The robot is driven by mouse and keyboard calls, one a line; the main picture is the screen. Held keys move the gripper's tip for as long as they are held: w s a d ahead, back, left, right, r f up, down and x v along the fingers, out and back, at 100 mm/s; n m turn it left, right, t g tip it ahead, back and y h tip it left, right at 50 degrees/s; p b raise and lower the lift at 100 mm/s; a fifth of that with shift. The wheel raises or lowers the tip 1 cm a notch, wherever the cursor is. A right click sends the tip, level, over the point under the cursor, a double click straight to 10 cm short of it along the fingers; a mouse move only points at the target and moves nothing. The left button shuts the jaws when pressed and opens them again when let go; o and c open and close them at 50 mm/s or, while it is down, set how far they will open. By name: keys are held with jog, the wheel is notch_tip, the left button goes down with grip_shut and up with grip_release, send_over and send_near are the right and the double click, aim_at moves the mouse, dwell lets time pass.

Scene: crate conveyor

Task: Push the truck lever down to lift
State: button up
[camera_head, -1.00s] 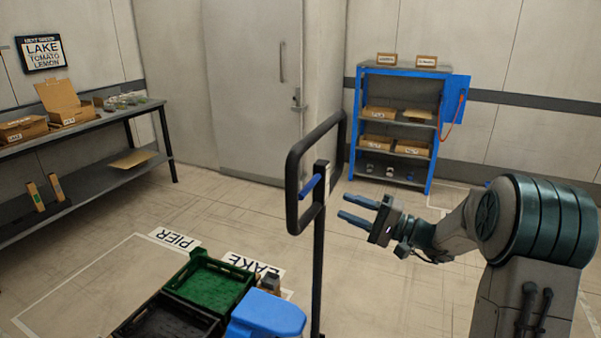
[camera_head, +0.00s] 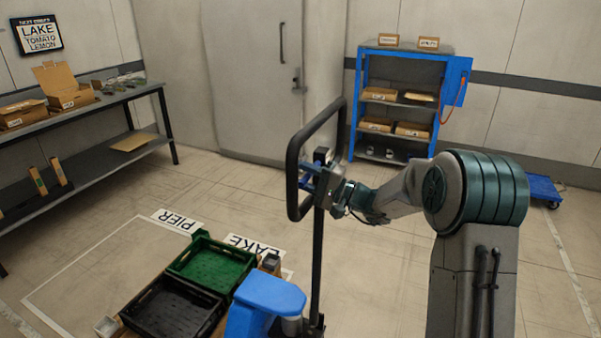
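The pallet truck has a black looped handle (camera_head: 293,166) on an upright black post (camera_head: 317,262), with a blue body (camera_head: 268,292) below. The blue lever (camera_head: 307,182) sits inside the handle loop and is partly hidden behind my gripper. My gripper (camera_head: 309,176) is at the handle, right by the lever, with its fingers pointing left into the loop. From this view I cannot tell whether the fingers touch the lever, or how far apart they are.
A green crate (camera_head: 213,263) and a black crate (camera_head: 171,312) stand in front of the truck. A blue shelf (camera_head: 353,100) stands at the back wall and a workbench (camera_head: 100,101) at the left. A blue cart (camera_head: 541,187) is at the far right. Floor right of the truck is clear.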

grip_shut()
jog(key=shift+f, duration=0.15)
jog(key=f+n+b, duration=0.1)
jog(key=b, duration=0.3)
jog(key=f+n+g+b, duration=0.1)
jog(key=n+b, duration=0.1)
jog(key=b, duration=0.2)
jog(key=f+n+b, duration=0.1)
jog(key=b, duration=0.4)
jog(key=shift+w+n, duration=0.2)
jog(key=shift+n, duration=0.2)
jog(key=shift+d, duration=0.1)
